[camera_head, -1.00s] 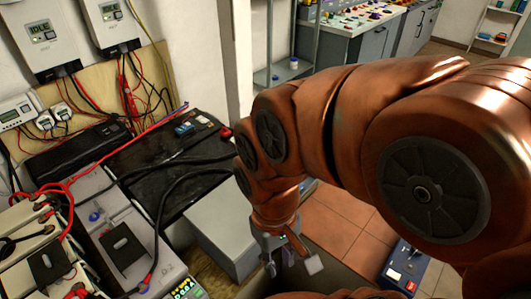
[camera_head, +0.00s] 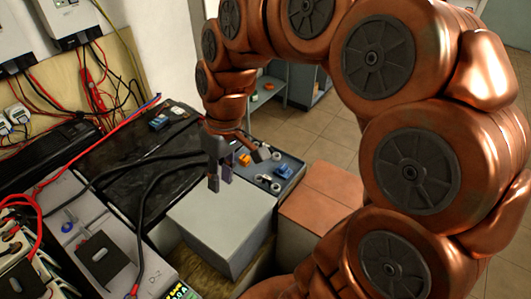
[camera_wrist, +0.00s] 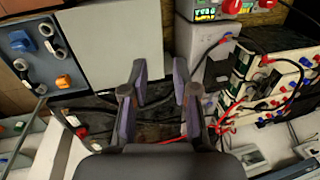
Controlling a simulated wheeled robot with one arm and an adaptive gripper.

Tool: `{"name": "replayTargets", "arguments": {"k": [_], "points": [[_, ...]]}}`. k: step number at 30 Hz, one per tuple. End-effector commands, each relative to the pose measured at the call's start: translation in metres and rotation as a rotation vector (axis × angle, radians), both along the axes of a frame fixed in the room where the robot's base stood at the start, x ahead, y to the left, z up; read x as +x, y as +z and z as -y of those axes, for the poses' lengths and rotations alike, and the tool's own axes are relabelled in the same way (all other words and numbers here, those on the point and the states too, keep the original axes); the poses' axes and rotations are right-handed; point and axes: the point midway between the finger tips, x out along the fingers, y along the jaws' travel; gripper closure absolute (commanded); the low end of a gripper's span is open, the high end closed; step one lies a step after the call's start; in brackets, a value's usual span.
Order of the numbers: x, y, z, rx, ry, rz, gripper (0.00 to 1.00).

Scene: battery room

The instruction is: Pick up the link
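I cannot tell for certain which item is the link. A dark flat plate with a small grey bar (camera_head: 98,251) lies on the grey battery at the lower left, and a similar dark plate (camera_head: 22,284) is cut by the frame edge. My gripper (camera_head: 220,182) hangs fingers-down over the far part of the light grey box (camera_head: 222,220), right of these plates. In the wrist view my gripper (camera_wrist: 160,75) has its two fingers apart, with nothing held between them. Black cables and the dark bench top show beyond the fingers.
Black cables (camera_head: 165,160) cross the dark bench top (camera_head: 110,165). Red cables run at the left. A blue-grey panel with blue and orange connectors (camera_head: 270,172) sits behind the grey box. Wall units (camera_head: 62,20) stand at the upper left. Tiled floor is open at the right.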

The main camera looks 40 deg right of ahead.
Motion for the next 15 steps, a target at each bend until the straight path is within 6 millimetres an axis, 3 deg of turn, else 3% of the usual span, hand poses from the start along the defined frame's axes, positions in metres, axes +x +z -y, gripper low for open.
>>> {"name": "replayTargets", "arguments": {"k": [8,15], "points": [[0.074,-0.019,0.027,0.093,0.057,0.078,0.71],[0.131,-0.043,0.067,0.15,0.079,0.15,0.71]]}}
